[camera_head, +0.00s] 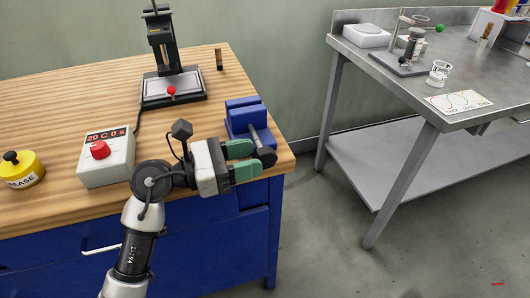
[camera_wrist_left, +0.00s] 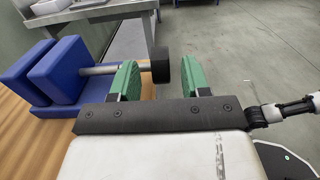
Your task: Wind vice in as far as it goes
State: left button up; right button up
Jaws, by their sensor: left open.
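The blue vice (camera_head: 243,116) is fixed at the right front corner of the wooden bench. It also shows in the left wrist view (camera_wrist_left: 62,70), at the left. A grey screw bar (camera_wrist_left: 98,70) runs from it to a dark round knob (camera_head: 266,157). The knob shows in the left wrist view (camera_wrist_left: 160,66) too. My left gripper (camera_head: 250,160) is open, its green fingers pointing towards the knob. In the left wrist view the fingers (camera_wrist_left: 146,80) stand apart, with the knob just beyond them. I cannot tell whether they touch it. My right gripper is out of view.
A control box with a red button (camera_head: 108,155) and a yellow grease pot (camera_head: 20,169) stand left of my arm. A black press-like stand (camera_head: 172,85) is at the back. A metal table (camera_head: 440,118) with lab items stands across a floor gap to the right.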

aim_at(256, 156)
pick_arm(q)
jog(key=shift+x, duration=1.9)
grip_shut()
